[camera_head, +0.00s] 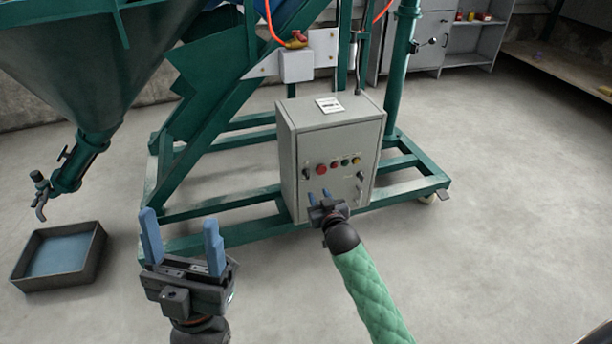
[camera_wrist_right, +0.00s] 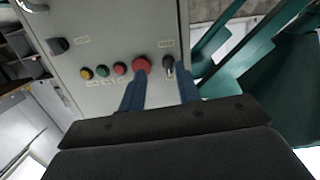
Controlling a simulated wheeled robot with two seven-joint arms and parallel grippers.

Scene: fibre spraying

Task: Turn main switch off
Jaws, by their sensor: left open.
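A grey control box (camera_head: 330,140) stands on the green frame. Its front has a black switch (camera_head: 306,173) at the left, a row of red, green and yellow buttons, and a black knob (camera_head: 360,175) at the right; I cannot read which is the main switch. My right gripper (camera_head: 318,195) is in front of the box, below the left switch. In the right wrist view its blue fingers (camera_wrist_right: 160,90) are apart, and the left switch (camera_wrist_right: 168,62) shows just beyond and between the tips, apparently not gripped. My left gripper (camera_head: 181,225) is open and empty, left of the box.
The green frame (camera_head: 240,233) runs around the box base. A large green hopper (camera_head: 90,60) hangs at the left, above a dark tray (camera_head: 95,255) on the floor. Orange cables (camera_head: 270,20) run above the box. The floor at the right is clear.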

